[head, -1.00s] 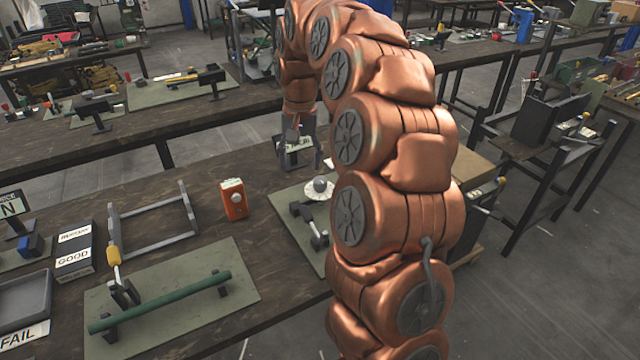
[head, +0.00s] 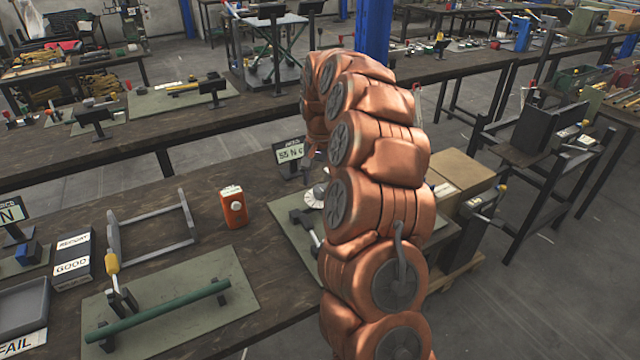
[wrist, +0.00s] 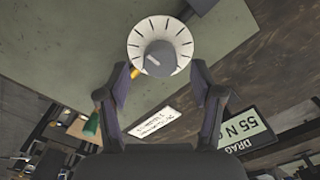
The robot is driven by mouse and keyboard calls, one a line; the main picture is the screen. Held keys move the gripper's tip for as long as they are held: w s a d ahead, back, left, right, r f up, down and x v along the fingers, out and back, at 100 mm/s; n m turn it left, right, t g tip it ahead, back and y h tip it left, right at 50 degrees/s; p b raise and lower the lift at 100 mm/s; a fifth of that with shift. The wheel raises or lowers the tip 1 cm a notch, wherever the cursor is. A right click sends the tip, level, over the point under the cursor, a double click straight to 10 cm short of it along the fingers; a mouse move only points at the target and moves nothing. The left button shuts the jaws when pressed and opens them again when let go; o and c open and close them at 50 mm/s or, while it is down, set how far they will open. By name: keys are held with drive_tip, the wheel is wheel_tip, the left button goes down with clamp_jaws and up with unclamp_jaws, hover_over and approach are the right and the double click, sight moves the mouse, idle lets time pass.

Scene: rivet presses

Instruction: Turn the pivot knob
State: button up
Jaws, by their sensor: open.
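The pivot knob (wrist: 160,58) is a dark grey round knob with a small light mark. In the head view the dial (head: 309,198) shows only in part, at the left edge of my arm. My gripper (wrist: 160,68) is open, with one finger on each side below the dial in the picture. No finger contact with the knob is visible. In the head view my arm hides the gripper.
A display sign (head: 290,153) reading 55 N stands behind the dial's green mat (head: 284,212). A grey lever clamp (head: 305,222) lies close in front of the dial. An orange box (head: 232,206) stands to the left. Bare table lies between box and mat.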

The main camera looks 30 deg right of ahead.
drive_tip(key=shift+f, duration=1.2)
drive_tip(key=c, duration=1.1)
drive_tip(key=shift+c, duration=0.2)
drive_tip(key=shift+n, duration=0.3)
